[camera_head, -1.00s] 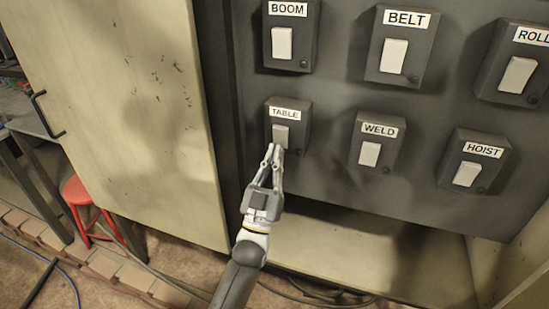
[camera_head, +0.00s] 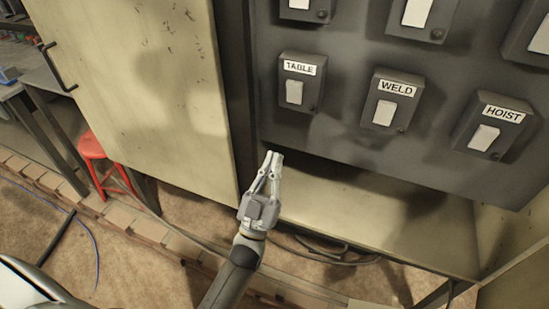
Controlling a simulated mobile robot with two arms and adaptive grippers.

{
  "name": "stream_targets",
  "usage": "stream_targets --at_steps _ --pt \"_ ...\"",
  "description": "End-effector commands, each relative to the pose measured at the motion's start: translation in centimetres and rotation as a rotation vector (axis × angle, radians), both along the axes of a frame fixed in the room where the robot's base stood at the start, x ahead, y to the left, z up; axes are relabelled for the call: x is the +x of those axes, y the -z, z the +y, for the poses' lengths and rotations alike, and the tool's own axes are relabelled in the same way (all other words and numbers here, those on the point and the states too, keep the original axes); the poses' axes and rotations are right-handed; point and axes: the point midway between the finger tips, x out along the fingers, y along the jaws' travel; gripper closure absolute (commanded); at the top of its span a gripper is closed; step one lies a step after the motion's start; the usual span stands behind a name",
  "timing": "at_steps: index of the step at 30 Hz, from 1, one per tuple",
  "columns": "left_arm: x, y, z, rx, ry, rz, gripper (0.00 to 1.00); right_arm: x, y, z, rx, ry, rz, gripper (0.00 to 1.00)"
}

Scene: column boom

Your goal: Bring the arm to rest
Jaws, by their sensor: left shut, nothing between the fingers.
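My left gripper (camera_head: 272,160) is shut and empty. It is in the middle of the view, below the grey switch panel (camera_head: 340,135) and apart from it. The arm comes up from the bottom edge. The TABLE switch box (camera_head: 313,97) is above the gripper, with its white rocker in full view. The WELD switch (camera_head: 384,113) and the HOIST switch (camera_head: 484,138) stand to its right. My right gripper is not in view.
The open beige cabinet door (camera_head: 150,90) with a dark handle is at left. A red stool (camera_head: 91,146) stands by a bench beyond it. Cables (camera_head: 320,250) lie on the floor below the cabinet. More switches, cut off, line the top edge.

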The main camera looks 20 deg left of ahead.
Motion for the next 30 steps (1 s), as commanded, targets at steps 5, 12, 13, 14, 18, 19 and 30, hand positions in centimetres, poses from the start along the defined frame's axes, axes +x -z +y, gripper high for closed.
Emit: stream_targets --at_steps 5,12,13,14,18,19,30 --pt "0.0 0.0 0.0 0.000 0.000 0.000 1.00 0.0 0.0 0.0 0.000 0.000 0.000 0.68" --pt "0.8 3.1 -0.4 0.007 0.012 0.092 1.00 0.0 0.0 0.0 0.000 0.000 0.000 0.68" --pt "1.1 4.4 -0.5 0.011 0.017 0.131 1.00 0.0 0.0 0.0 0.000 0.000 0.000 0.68" --pt "1.3 6.1 -0.7 0.015 0.023 0.179 1.00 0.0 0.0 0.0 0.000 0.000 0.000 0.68" --pt "1.7 16.1 -1.5 0.040 0.053 0.458 1.00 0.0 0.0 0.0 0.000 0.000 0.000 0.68" --pt "1.4 18.5 -1.6 0.046 0.059 0.522 1.00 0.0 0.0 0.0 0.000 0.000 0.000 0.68" --pt "-10.3 44.2 -1.1 0.138 0.107 1.268 1.00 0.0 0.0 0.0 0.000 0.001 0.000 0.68"
